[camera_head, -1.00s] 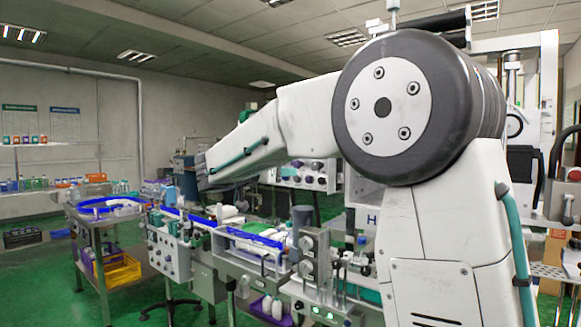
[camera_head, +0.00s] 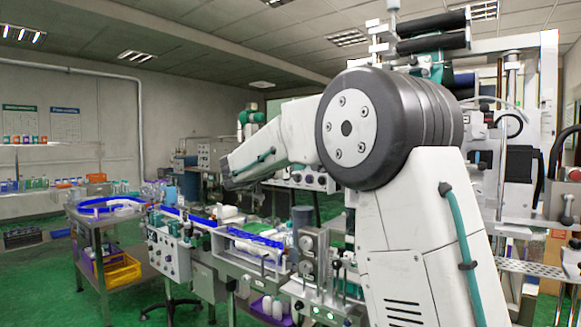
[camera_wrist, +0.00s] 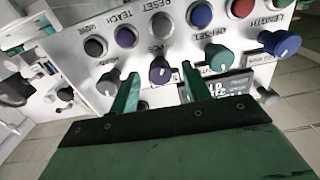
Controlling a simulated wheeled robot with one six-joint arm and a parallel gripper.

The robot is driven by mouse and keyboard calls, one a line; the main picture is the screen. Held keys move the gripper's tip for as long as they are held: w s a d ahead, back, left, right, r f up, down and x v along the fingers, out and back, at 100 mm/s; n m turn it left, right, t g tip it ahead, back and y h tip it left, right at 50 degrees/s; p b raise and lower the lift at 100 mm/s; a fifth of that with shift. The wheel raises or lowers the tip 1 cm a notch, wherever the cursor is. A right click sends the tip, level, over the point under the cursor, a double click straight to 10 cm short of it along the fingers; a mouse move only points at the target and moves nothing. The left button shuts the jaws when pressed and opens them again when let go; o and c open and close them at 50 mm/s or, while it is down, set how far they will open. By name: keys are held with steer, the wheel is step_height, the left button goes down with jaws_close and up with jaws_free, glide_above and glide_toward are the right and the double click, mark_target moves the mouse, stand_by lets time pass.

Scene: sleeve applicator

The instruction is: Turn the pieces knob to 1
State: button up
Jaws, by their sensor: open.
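In the wrist view, the purple pieces knob (camera_wrist: 160,71) sits on a white panel under a label that seems to read PCS. It carries a pale pointer mark; I cannot read which number it points at. My gripper (camera_wrist: 160,58) is open, with one green finger to the left of this knob and the other to its right. The fingers look apart from the knob, though the depth between them is hard to judge. In the head view my arm hides the gripper and the knob.
On the same panel, a dark knob (camera_wrist: 107,81) is close left of the fingers. A teal offset knob (camera_wrist: 220,57) is close right, and a blue length knob (camera_wrist: 282,43) is farther right. A row of buttons, including a red one (camera_wrist: 240,8), runs above.

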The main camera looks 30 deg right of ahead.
steer(key=c, duration=1)
steer(key=shift+n, duration=0.3)
steer(key=m, duration=2.9)
steer(key=shift+m, duration=0.3)
stand_by(0.3)
stand_by(0.4)
